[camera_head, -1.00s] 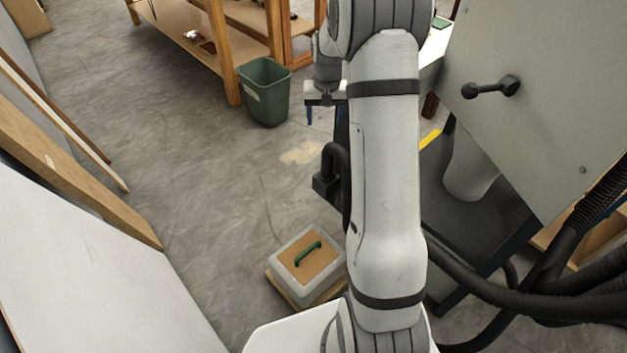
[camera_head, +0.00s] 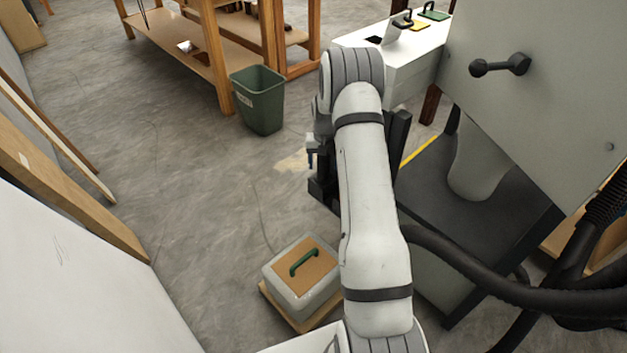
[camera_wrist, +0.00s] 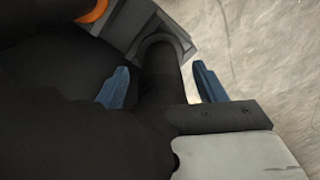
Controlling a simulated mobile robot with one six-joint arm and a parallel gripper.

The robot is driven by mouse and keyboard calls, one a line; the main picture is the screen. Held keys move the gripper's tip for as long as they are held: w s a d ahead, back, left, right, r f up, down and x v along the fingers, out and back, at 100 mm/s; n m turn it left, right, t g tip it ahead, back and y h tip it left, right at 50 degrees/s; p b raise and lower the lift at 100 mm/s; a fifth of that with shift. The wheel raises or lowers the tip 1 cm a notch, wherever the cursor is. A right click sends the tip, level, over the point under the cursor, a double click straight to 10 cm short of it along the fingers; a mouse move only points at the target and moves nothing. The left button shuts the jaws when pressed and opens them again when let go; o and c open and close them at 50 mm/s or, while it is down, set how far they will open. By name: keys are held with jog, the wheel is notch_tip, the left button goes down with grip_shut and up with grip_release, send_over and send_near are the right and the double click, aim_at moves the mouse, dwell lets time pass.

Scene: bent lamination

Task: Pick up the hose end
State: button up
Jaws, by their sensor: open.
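In the wrist view my gripper (camera_wrist: 160,68) is open, with one blue finger on each side of a black hose part (camera_wrist: 160,78), which I take to be the hose end. The hose part lies between the fingers and runs up to a dark grey arched fitting (camera_wrist: 150,28). I cannot tell whether either finger touches it.
A grey machine (camera_head: 560,110) with thick black hoses (camera_head: 480,280) stands at the right. A green bin (camera_head: 258,105), a wooden bench (camera_head: 215,60) and a white cabinet (camera_head: 400,60) are behind. A grey box with a green handle (camera_head: 300,270) sits at front. Left floor is open.

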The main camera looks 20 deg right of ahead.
notch_tip(320, 180, down, 2)
jog(key=shift+f, duration=0.1)
jog(key=shift+c, duration=0.5)
jog(key=c, duration=0.9)
